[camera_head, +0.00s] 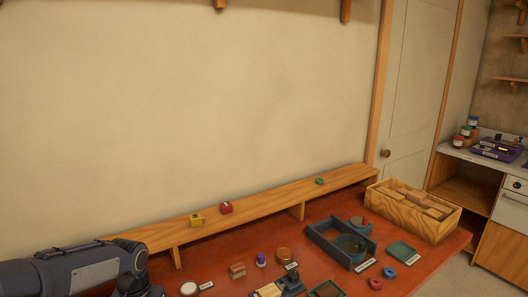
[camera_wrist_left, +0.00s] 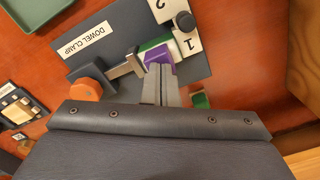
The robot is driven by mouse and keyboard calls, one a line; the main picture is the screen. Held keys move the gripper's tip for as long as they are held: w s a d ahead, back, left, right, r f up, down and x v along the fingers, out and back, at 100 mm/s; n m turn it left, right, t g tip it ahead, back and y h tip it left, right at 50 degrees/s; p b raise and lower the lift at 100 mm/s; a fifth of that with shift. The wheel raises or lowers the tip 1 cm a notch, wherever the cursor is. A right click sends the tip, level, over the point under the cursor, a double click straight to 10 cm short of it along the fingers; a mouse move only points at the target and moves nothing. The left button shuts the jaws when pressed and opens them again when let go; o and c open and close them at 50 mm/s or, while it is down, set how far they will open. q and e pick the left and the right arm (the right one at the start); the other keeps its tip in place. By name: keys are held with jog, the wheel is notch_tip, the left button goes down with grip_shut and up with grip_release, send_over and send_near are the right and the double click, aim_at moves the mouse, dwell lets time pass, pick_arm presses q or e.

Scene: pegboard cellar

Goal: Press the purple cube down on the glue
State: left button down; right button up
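In the left wrist view a purple cube (camera_wrist_left: 158,54) shows just beyond my left gripper's fingertips, against a green strip (camera_wrist_left: 153,42) and white tiles marked 1 (camera_wrist_left: 187,42) and 2. My left gripper (camera_wrist_left: 161,72) has its two grey fingers side by side with almost no gap, and they partly cover the cube. I cannot tell whether the tips touch it. Glue cannot be made out. In the head view my left arm enters at the lower left, and its fingers are out of frame. My right gripper is in no view.
A dark board (camera_wrist_left: 120,30) labelled DOWEL CLAMP carries a metal clamp with an orange-brown knob (camera_wrist_left: 86,89). A green-and-wood piece (camera_wrist_left: 200,99) lies right of the fingers. In the head view a blue-grey tray (camera_head: 330,246) and a wooden crate (camera_head: 418,214) stand at the right.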

pick_arm(q)
jog(key=shift+f, duration=0.2)
jog(key=shift+r, duration=0.2)
jog(key=shift+r+p, duration=1.75)
jog(key=shift+r, duration=0.45)
jog(key=s+d+r+t+h, duration=0.2)
jog(key=s+r+t, duration=0.1)
jog(key=s+r, duration=0.65)
jog(key=s+d+f+t+h, duration=0.1)
jog(key=s+d, duration=0.1)
jog(key=s, duration=0.4)
jog(key=s+d+f+n+t, duration=0.1)
jog(key=s+d, duration=0.2)
jog(key=s, duration=0.3)
jog(key=shift+s+d+t+h, duration=0.2)
jog(key=shift+s+t+h, duration=0.1)
jog(key=shift+s+h, duration=0.1)
